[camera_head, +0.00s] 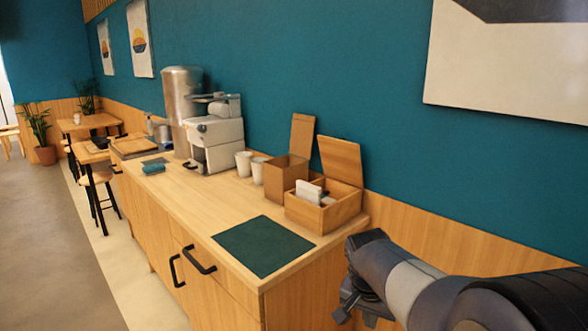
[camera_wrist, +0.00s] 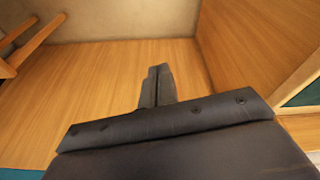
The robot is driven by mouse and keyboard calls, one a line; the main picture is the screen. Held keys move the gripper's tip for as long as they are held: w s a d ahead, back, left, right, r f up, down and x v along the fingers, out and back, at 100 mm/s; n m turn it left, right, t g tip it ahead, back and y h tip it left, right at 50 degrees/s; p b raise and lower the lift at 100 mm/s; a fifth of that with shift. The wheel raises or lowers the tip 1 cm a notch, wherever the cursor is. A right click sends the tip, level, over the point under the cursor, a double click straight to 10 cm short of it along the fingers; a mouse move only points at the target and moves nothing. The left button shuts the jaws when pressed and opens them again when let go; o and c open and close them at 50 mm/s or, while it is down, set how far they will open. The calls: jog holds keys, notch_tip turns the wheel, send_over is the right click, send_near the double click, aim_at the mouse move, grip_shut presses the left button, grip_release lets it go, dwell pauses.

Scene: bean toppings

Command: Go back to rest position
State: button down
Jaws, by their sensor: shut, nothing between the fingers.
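My gripper (camera_head: 346,305) hangs at the lower right of the head view, in front of the near end of the wooden counter. It is apart from everything on the counter top. In the wrist view my gripper (camera_wrist: 157,86) shows as two dark fingers together with nothing between them. Behind them is a plain wood panel (camera_wrist: 90,90), with another wood face to its right.
The counter (camera_head: 190,205) bears a green mat (camera_head: 264,246), an open wooden box (camera_head: 325,212) with white items, a second box (camera_head: 285,176), two cups (camera_head: 244,163) and a coffee machine (camera_head: 215,140). The floor (camera_head: 40,240) at left is clear.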

jog(key=s+f+n+b, duration=0.1)
jog(key=s+f+b, duration=0.4)
jog(key=f, duration=0.2)
jog(key=shift+a+f, duration=0.15)
jog(key=shift+f, duration=0.05)
jog(key=shift+s, duration=0.1)
